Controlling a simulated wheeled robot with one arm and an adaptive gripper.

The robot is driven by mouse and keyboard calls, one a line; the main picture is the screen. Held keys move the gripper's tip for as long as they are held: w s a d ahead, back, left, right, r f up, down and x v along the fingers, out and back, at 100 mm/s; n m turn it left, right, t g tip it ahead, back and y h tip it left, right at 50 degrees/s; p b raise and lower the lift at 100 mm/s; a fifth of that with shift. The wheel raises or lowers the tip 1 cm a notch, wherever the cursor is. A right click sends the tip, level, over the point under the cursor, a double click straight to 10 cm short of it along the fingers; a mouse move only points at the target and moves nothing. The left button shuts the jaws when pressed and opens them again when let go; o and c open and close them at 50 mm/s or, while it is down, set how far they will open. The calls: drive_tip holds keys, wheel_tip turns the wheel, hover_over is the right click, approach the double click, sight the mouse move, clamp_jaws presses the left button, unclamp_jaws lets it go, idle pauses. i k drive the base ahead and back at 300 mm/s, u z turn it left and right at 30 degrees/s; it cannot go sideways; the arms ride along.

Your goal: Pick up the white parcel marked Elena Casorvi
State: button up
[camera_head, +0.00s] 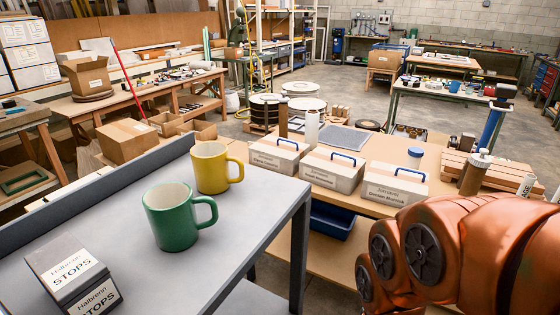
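Three white parcels with blue handles stand in a row on a wooden table. They are the left parcel (290,146), the middle parcel (346,162) and the right parcel (410,187). Each has a label on its front. The other two labels are too small to read surely, so I cannot tell which is marked Elena Casorvi. My orange arm fills the lower right, in front of the table. My gripper is out of view.
A grey bench in front holds a green mug (170,222), a yellow mug (210,167) and a dark box labelled "Halbrenn STOPS" (55,258). A blue bin (331,222) sits below the parcels.

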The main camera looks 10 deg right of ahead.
sight(279, 150)
drive_tip(key=k, duration=0.25)
drive_tip(key=z, duration=1.9)
drive_tip(key=i, duration=2)
drive_tip(key=u, duration=2.9)
